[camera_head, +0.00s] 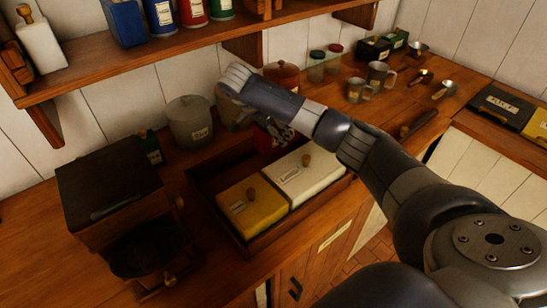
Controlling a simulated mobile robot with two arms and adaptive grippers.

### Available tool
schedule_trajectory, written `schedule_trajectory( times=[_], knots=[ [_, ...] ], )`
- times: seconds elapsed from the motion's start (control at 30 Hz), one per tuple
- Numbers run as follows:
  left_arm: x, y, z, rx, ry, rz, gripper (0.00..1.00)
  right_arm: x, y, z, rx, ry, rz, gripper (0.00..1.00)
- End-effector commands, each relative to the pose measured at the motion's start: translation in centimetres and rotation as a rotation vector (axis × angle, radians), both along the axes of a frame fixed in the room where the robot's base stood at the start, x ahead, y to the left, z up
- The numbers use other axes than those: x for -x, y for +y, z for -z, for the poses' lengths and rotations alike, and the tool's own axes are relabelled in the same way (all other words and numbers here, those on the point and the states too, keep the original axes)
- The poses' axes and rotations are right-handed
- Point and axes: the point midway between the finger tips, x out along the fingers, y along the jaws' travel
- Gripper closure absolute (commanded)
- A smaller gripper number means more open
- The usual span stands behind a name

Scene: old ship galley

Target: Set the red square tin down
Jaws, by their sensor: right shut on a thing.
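My right gripper (278,130) is shut on the red square tin (263,141), which is mostly hidden behind the gripper and wrist. The tin is at the back of an open wooden tray (298,222) on the counter, behind a yellow tin (249,208) and a white tin (312,181) that stand side by side in it. I cannot tell whether the red tin touches the tray floor. The back left part of the tray looks empty. My left gripper is not in view.
A lidded grey pot (190,122) stands behind the tray. A dark wooden box mill (108,190) stands at its left. Mugs (380,75) and scoops (445,90) lie at the right. A shelf (150,50) with tins runs above.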

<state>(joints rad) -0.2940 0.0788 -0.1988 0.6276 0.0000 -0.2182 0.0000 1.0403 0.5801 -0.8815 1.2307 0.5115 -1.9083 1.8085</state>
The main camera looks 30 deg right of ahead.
Motion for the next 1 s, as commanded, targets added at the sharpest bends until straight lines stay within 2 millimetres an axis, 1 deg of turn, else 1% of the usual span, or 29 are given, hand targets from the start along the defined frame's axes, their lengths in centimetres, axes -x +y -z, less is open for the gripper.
schedule_trajectory(
  times=[0.03, 0.07, 0.17, 0.27, 0.4, 0.5, 0.67, 0.87, 0.9, 0.97, 1.0],
  knots=[
    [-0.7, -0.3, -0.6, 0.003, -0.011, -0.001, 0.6, 0.0, -0.1, 0.6, 0.001, 0.002, 0.0, 0.83],
    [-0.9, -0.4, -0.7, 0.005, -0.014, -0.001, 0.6, 0.1, 0.0, 1.0, 0.001, 0.001, 0.0, 0.83],
    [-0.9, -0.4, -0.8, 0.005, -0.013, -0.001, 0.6, 0.0, 0.0, 2.1, 0.0, -0.002, -0.001, 0.83],
    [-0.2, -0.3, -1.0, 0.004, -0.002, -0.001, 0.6, 0.0, 0.0, 3.1, 0.001, 0.0, -0.002, 0.83],
    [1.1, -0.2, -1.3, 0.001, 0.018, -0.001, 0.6, 0.0, 0.0, 5.1, 0.001, 0.001, -0.002, 0.83],
    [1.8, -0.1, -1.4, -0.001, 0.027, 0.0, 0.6, 0.0, 0.0, 5.9, 0.001, -0.001, -0.003, 0.83],
    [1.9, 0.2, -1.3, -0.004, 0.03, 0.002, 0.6, -0.1, 0.0, 6.1, 0.0, -0.004, -0.003, 0.83],
    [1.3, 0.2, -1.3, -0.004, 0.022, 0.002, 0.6, 0.0, 0.0, 6.4, -0.001, -0.002, -0.004, 0.83],
    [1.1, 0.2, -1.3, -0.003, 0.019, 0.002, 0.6, 0.0, 0.1, 6.5, -0.002, -0.002, -0.004, 0.48],
    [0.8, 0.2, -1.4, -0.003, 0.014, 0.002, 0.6, 0.0, 0.0, 6.5, -0.001, -0.002, -0.004, 0.34],
    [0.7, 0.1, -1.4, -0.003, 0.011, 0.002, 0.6, 0.0, 0.0, 6.5, -0.001, -0.002, -0.004, 0.3]
  ],
)
